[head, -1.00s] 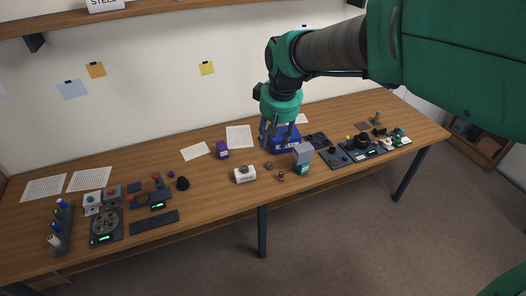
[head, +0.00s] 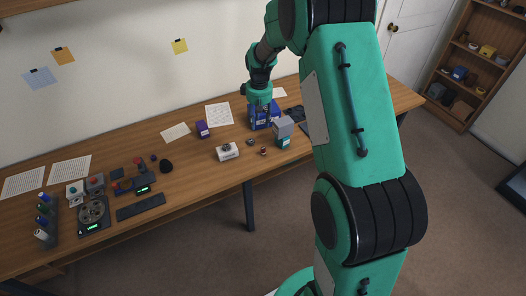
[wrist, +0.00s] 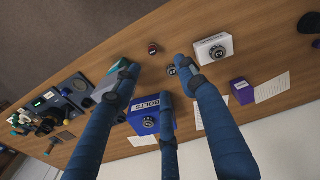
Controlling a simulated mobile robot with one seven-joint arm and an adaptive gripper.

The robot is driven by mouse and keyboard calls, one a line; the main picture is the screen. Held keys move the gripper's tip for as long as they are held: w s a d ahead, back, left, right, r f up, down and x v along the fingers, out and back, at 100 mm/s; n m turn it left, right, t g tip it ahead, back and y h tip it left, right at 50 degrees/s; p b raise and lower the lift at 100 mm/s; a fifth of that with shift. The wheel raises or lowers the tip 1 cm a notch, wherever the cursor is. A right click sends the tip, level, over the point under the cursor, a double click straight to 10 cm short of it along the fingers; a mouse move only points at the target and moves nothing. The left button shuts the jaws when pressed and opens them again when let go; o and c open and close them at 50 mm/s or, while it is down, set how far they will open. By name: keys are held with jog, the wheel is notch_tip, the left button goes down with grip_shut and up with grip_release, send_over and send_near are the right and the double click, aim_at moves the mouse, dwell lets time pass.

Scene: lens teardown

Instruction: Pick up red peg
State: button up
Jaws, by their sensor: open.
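I cannot tell for certain which item is the red peg. A small dark red round piece (head: 264,152) stands on the wooden bench, in front of the grey-and-teal block; it also shows in the wrist view (wrist: 152,48). Other small red parts (head: 138,161) sit on a dark fixture at the left of the bench. My gripper (head: 262,110) is over the blue box (head: 274,119) at the back, behind the dark red piece. In the wrist view its three blue fingers (wrist: 155,76) are spread, with nothing held between them.
The grey-and-teal block (head: 284,128) stands close to the blue box. A white box (head: 227,153) and a purple box (head: 202,130) stand to the left. A black keyboard-like bar (head: 141,207) lies near the front edge. Bare wood (head: 195,175) lies between the left fixtures and white box.

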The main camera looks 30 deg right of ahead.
send_over(263, 148)
notch_tip(263, 148, down, 9)
jog(key=shift+d+r+g, duration=0.1)
jog(key=shift+r+g, duration=0.05)
jog(key=shift+g, duration=0.15)
jog(key=shift+s, duration=0.1)
jog(key=shift+f, duration=4.3)
jog(key=shift+f+b, duration=0.4)
jog(key=shift+f, duration=2.2)
grip_shut()
